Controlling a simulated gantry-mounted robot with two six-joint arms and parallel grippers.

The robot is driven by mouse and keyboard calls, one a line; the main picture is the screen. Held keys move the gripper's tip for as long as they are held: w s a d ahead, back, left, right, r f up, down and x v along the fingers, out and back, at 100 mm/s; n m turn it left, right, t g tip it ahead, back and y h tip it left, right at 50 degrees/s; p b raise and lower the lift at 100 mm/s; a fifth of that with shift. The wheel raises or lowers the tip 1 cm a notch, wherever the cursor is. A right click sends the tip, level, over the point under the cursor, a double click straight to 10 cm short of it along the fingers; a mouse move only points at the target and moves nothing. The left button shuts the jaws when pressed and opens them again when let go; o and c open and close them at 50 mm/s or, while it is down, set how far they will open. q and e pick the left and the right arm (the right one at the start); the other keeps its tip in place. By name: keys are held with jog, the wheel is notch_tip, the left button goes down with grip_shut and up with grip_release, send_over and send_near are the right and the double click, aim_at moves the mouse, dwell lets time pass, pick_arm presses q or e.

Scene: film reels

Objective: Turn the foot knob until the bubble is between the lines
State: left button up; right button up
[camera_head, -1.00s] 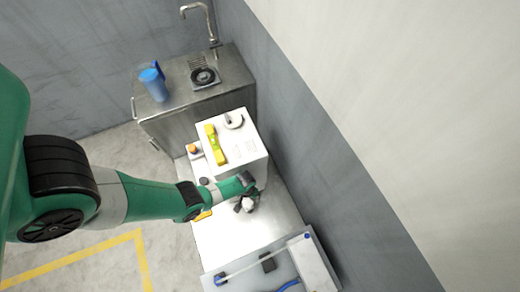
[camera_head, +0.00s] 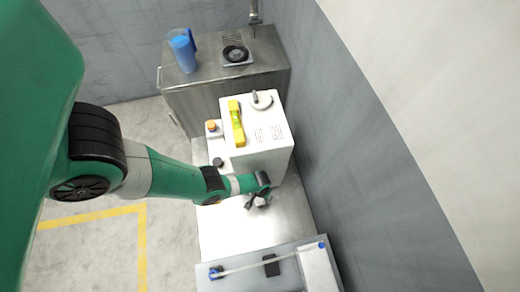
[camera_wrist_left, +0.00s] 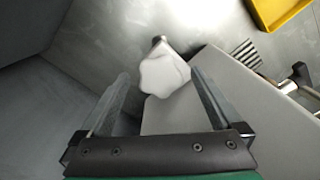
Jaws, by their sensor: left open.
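A white lobed foot knob (camera_wrist_left: 163,74) shows in the left wrist view, on a short metal stem at the side of a white machine box (camera_wrist_left: 222,92). My left gripper (camera_wrist_left: 158,84) is open, its two fingers apart on either side of the knob in the picture; I cannot tell if they touch it. In the head view the left gripper (camera_head: 258,202) is low beside the white box (camera_head: 262,157), and the knob is mostly hidden there. A yellow spirit level (camera_head: 237,124) lies on top of the box. Its bubble is too small to read. My right gripper is out of view.
A steel cabinet (camera_head: 215,99) with a blue jug (camera_head: 183,52) stands behind the box. An orange-topped item (camera_head: 211,126) and a dark knob (camera_head: 218,162) are left of the box. A grey tray (camera_head: 236,279) is in front. The wall is close on the right.

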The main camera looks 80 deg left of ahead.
pick_arm(q)
jog(key=c, duration=1.4)
jog(key=shift+o, duration=0.2)
jog(key=shift+m, duration=0.3)
jog(key=m, duration=0.5)
jog(key=shift+s, duration=0.1)
jog(key=m, duration=0.6)
jog(key=shift+a+b, duration=0.1)
jog(key=shift+b, duration=0.3)
